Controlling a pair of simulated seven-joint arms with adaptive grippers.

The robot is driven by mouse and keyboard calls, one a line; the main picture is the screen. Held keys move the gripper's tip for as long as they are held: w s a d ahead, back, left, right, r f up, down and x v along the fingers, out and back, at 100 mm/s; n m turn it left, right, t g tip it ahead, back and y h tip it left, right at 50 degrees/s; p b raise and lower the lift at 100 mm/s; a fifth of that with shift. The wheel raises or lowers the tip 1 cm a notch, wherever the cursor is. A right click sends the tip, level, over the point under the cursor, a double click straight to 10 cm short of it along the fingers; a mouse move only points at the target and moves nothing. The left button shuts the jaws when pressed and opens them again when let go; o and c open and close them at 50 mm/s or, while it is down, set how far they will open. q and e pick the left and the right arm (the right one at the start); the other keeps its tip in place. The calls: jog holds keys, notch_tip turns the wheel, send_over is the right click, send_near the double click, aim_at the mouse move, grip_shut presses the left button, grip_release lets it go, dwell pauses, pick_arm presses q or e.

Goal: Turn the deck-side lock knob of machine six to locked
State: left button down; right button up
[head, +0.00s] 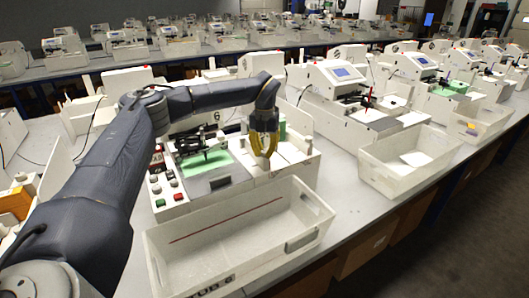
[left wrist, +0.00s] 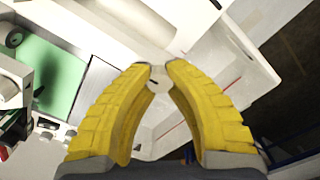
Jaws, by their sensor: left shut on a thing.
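Machine six (head: 222,184) stands in front of me, with a green sheet (head: 190,164) on its deck and a "6" on its upper body. My left gripper (head: 264,163) reaches down over the right part of its deck. In the left wrist view its yellow fingertips (left wrist: 162,70) are closed on the lock knob (left wrist: 159,84), a small pale round knob with a short dark mark. The fingers hide the knob in the head view. I cannot tell from the mark whether it stands at locked. My right gripper is in neither view.
A white tub (head: 160,262) marked 6 stands in front of the machine, with a red line inside. Coloured buttons (head: 160,190) sit left of the deck. Another machine (head: 345,100) and tub (head: 378,183) stand to the right.

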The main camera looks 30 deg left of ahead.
aim_at(265, 151)
pick_arm(q)
jog(key=shift+m, duration=0.5)
jog(key=c, duration=1.1)
grip_release()
jog(key=shift+c, duration=0.2)
notch_tip(265, 151, up, 12)
jog(key=shift+d, duration=0.1)
